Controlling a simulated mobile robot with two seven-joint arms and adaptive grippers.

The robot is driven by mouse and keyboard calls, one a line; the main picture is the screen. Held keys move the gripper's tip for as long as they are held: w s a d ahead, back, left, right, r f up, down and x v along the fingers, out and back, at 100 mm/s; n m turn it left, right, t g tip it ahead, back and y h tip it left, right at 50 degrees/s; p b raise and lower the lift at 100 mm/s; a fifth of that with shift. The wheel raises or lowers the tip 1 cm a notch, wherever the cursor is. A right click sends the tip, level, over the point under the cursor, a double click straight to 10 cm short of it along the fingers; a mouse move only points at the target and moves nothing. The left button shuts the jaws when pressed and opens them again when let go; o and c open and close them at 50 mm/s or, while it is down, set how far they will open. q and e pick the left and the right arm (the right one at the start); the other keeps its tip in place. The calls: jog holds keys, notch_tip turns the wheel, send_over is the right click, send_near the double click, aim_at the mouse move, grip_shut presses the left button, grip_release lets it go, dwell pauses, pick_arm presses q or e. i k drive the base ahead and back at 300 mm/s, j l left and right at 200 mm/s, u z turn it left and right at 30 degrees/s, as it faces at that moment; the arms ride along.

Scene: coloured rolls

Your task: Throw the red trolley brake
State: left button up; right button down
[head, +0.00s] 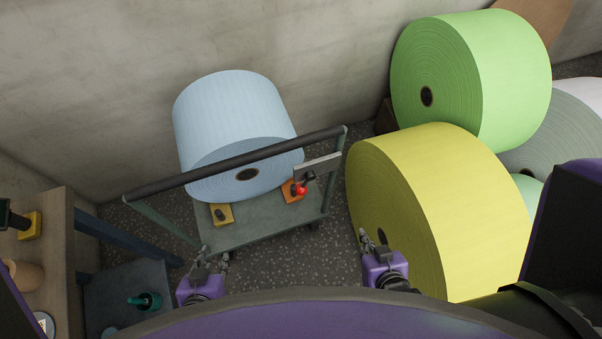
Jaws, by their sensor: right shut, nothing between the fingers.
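The trolley (260,223) stands by the wall, with a dark push bar (225,164) across its near side. The red brake (301,189) has a red knob and a dark lever on an orange block at the right of the trolley deck. My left gripper (215,256) appears open and empty, in front of the trolley's near left part, apart from the brake. My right gripper (373,240) is shut and empty, to the right of and nearer than the brake, in front of the yellow roll.
A pale blue roll (230,115) sits on the trolley. A yellow block (221,214) with a dark knob is on the deck. A yellow roll (440,205) and a green roll (475,75) stand at the right. A wooden bench (50,235) is at the left. Floor shows between the trolley and yellow roll.

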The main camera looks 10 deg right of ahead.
aim_at(300, 189)
jog(key=k+l+u, duration=0.45)
jog(key=k+l, duration=0.2)
jog(key=l, duration=0.15)
jog(key=k+j, duration=0.1)
jog(key=k, duration=1.3)
